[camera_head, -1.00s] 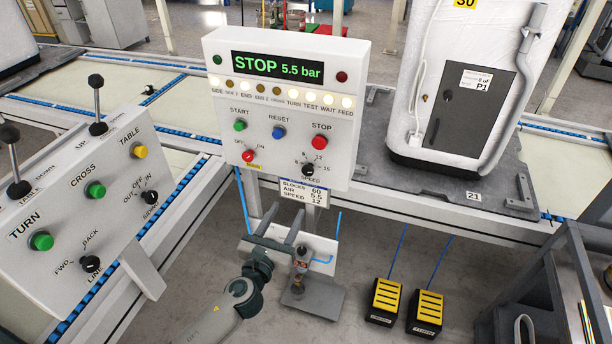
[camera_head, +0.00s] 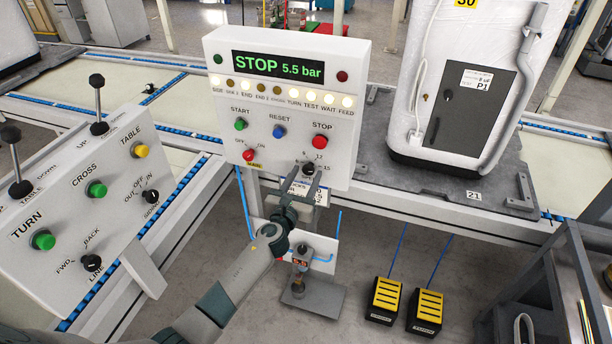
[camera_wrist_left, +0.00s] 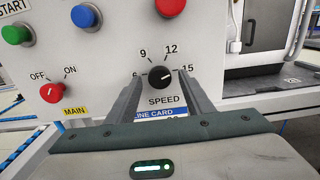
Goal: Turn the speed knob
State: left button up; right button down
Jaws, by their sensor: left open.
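The black speed knob (camera_head: 308,170) is at the lower right of the white control panel (camera_head: 225,130). In the left wrist view the knob (camera_wrist_left: 160,77) has a white pointer line turned to the right, toward the 15 mark, above the word SPEED. My left gripper (camera_head: 306,178) is open in front of the panel's lower edge. In the left wrist view its two fingers (camera_wrist_left: 162,88) stand on either side of the knob with gaps to it. I cannot tell how deep the fingertips reach. The line card under the panel is mostly hidden by the gripper. My right gripper is not in view.
Close above the knob is the red STOP button (camera_head: 320,142). The red MAIN switch (camera_wrist_left: 52,93) is left of it. The blue RESET button (camera_head: 279,132) is higher up. A second panel (camera_head: 50,285) with knobs and levers stands at the left.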

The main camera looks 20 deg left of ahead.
pick_arm(q)
jog(key=shift+w, duration=0.45)
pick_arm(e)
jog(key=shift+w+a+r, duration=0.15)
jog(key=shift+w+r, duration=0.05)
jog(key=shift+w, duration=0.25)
pick_arm(q)
jog(key=c, duration=0.8)
jog(key=shift+c, duration=1.1)
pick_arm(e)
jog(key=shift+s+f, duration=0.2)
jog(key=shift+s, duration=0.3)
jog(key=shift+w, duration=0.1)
